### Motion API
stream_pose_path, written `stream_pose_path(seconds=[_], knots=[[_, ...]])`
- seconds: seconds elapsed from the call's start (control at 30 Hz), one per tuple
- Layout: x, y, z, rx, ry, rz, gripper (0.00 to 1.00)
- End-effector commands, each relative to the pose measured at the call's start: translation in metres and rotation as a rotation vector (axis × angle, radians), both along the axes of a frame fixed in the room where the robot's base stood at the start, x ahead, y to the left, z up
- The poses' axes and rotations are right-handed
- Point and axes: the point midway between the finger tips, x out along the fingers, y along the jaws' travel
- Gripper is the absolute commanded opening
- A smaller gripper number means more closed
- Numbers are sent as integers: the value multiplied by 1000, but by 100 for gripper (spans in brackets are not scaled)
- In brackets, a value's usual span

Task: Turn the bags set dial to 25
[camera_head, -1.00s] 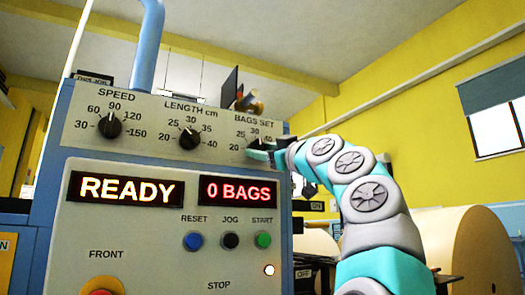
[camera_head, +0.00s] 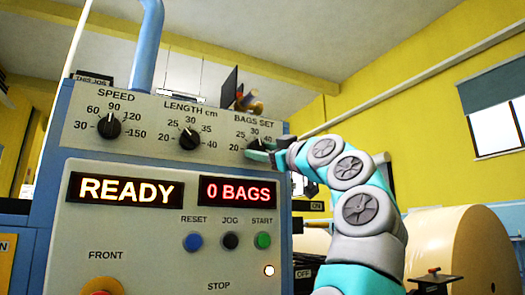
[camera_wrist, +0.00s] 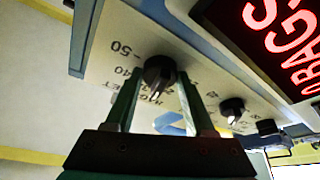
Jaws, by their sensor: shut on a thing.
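The bags set dial (camera_head: 254,144) is a black knob at the right end of the panel's upper row in the head view. My gripper (camera_head: 263,153) is at it from the right and partly covers the dial and its scale. In the wrist view the same dial (camera_wrist: 158,73) sits between the two dark green fingers of my gripper (camera_wrist: 157,84), which are shut on it. Its white pointer mark points down in that view, toward the BAGS SET lettering side. The exact number it points at is hidden.
The speed dial (camera_head: 109,126) and length dial (camera_head: 190,139) are to the left on the same panel. Below are the READY display (camera_head: 125,189), the 0 BAGS display (camera_head: 237,190) and the reset, jog and start buttons. A large paper roll (camera_head: 450,245) stands at right.

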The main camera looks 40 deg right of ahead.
Motion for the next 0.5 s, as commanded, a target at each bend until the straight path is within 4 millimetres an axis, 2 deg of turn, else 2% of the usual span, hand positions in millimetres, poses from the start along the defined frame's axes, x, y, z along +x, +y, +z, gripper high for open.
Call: stream_pose_path(seconds=[0.5], knots=[[1,0,0,-33,9,0,0]])
